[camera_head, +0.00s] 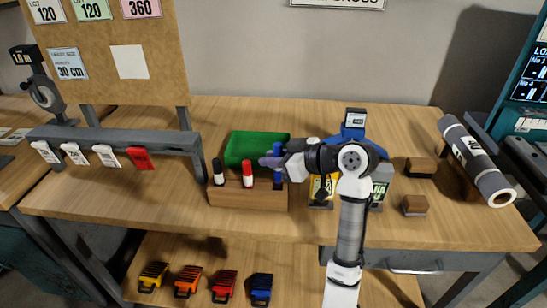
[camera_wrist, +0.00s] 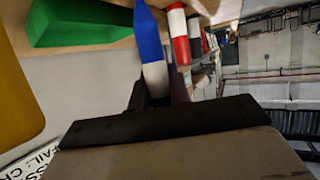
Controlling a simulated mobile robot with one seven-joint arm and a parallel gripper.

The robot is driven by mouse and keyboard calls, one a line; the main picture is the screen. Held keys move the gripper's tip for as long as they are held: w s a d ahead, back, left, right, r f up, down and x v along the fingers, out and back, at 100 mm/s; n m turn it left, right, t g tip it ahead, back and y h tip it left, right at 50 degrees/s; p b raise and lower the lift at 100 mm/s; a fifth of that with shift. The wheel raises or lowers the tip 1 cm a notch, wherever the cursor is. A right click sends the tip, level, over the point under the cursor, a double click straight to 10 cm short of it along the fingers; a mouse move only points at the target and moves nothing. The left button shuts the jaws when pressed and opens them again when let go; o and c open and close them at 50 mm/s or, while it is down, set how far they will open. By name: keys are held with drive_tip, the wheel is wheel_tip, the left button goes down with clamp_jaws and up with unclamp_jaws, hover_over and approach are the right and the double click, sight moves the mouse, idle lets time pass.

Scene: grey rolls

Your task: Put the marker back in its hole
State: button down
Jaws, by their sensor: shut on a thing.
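A wooden block (camera_head: 248,196) stands on the bench in the head view. A black-capped marker (camera_head: 218,172) stands upright at its left and a red-capped marker (camera_head: 247,174) near its middle. My gripper (camera_head: 272,161) is at the block's right end, shut on a blue and white marker (camera_head: 278,179). That marker is roughly upright over the right end, partly covered by the fingers. I cannot tell whether its lower end is inside the hole. In the wrist view the blue marker (camera_wrist: 150,45) runs into the jaws, with the red marker (camera_wrist: 179,35) beyond it.
A green bin (camera_head: 243,148) is just behind the block. A blue stand (camera_head: 354,131) and small boxes are right of my gripper. A grey roll (camera_head: 474,160) lies at the far right. A grey rail (camera_head: 125,138) with hanging tags is at the left. The bench front-left is clear.

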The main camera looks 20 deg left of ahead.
drive_tip(key=shift+f+b, duration=0.6)
drive_tip(key=shift+f, duration=0.3)
drive_tip(key=c, duration=1.2)
unclamp_jaws()
drive_tip(key=shift+c, duration=0.2)
drive_tip(key=b+v, duration=0.1)
drive_tip(key=v, duration=1.3)
drive_tip(key=shift+b, duration=0.4)
drive_tip(key=shift+a, duration=0.1)
